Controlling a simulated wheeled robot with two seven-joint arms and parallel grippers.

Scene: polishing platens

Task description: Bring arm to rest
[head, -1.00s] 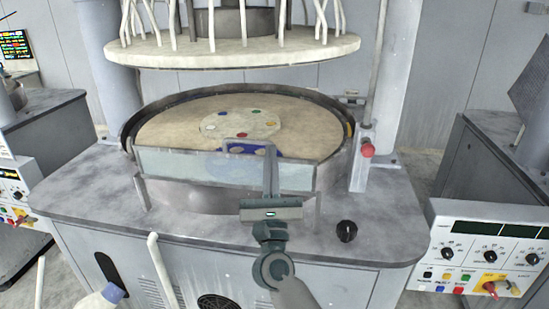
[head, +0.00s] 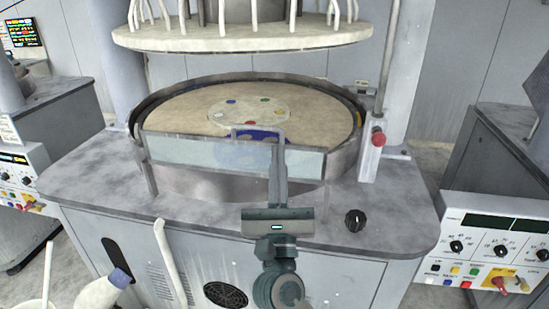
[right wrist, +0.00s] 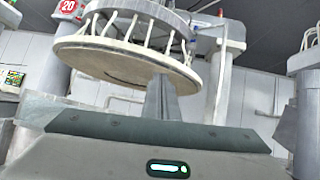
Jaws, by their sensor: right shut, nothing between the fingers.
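My right gripper (head: 278,152) is in the middle of the head view, in front of the polishing machine. Its fingers are shut with nothing between them and point away from me. They overlap the clear front guard (head: 190,155) in the picture; I see no clear contact. In the right wrist view the closed fingers (right wrist: 162,98) stand up before the raised upper platen (right wrist: 120,60). My left gripper is not in view.
The round lower platen (head: 180,115) holds a pale disc with coloured dots and a partly hidden blue item (head: 258,134). A black knob (head: 355,220) sits on the machine top. A bottle (head: 103,290) and a control panel (head: 490,250) flank the front.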

